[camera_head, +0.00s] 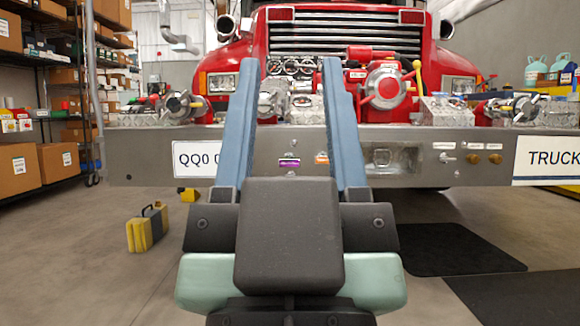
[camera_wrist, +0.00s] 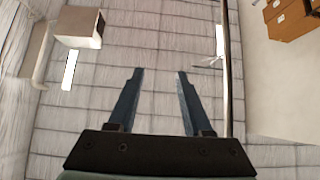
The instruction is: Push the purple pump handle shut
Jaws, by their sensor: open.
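The purple pump handle (camera_head: 289,162) is a small piece on the front face of the grey metal bumper (camera_head: 130,155), near the middle in the head view. It shows between my gripper's two blue fingers. Whether it sticks out or lies flush is too small to tell. My gripper (camera_head: 291,64) stands in front of the bumper with its fingers apart and nothing between them. In the wrist view my gripper (camera_wrist: 160,73) is also open and empty, pointing at the pale panelled ceiling or wall. The handle does not show there.
A small orange piece (camera_head: 321,158) sits right of the purple handle. Valves and a red pump fitting (camera_head: 385,88) stand on top of the bumper, before a red truck (camera_head: 230,60).

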